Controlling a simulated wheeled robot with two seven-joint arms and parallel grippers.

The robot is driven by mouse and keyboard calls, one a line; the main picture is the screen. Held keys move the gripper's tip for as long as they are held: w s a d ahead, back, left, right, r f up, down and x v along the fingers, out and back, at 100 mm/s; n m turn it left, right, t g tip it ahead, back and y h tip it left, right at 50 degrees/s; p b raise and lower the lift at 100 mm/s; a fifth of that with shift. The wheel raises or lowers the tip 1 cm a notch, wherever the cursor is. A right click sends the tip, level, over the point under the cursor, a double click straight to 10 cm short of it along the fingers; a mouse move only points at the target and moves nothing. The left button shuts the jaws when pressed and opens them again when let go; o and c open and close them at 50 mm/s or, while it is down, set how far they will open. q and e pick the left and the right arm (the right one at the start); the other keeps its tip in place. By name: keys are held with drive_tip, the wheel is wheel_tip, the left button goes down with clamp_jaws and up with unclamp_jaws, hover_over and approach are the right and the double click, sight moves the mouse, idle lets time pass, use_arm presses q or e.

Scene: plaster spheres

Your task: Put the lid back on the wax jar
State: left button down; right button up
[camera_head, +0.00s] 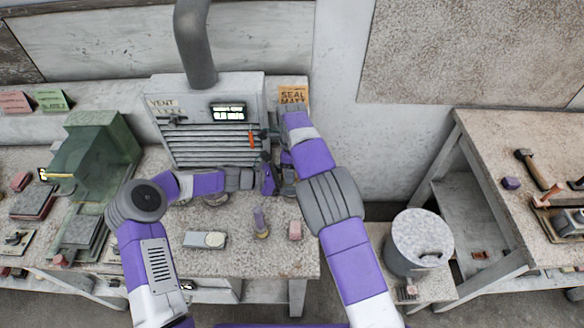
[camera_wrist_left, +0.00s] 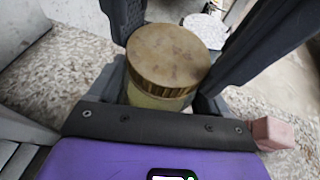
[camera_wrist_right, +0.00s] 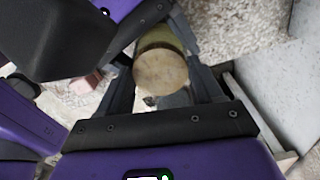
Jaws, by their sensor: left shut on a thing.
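The wax jar (camera_wrist_left: 158,101) has a pale yellow-green body, and its round, ribbed, brass-brown lid (camera_wrist_left: 168,58) shows on its camera-facing end in the left wrist view. My left gripper (camera_wrist_left: 185,45) is shut on the jar, with a dark finger on either side. In the right wrist view the jar (camera_wrist_right: 165,38) shows its greenish side and a flat tan round face. My right gripper (camera_wrist_right: 160,80) has its fingers on both sides of it; whether they touch is unclear. In the head view my left (camera_head: 262,180) and right (camera_head: 275,170) grippers meet before the vented cabinet, hiding the jar.
The vented cabinet (camera_head: 215,140) stands behind the grippers. A green machine (camera_head: 100,150) is to the left. A grey device (camera_head: 205,240), a purple-handled tool (camera_head: 260,222) and a pink block (camera_head: 295,230) lie in front. A lidded bin (camera_head: 420,240) stands right.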

sight(282, 180)
drive_tip(key=o, duration=0.4)
drive_tip(key=shift+o, duration=0.2)
drive_tip(key=shift+r, duration=0.1)
wheel_tip(282, 180, up, 12)
use_arm(q)
unclamp_jaws()
drive_tip(key=shift+p+v, duration=0.4)
drive_tip(key=shift+v, duration=3.45)
use_arm(e)
drive_tip(key=shift+r, duration=0.35)
use_arm(q)
drive_tip(key=shift+f, duration=0.1)
use_arm(e)
drive_tip(key=shift+r, duration=0.1)
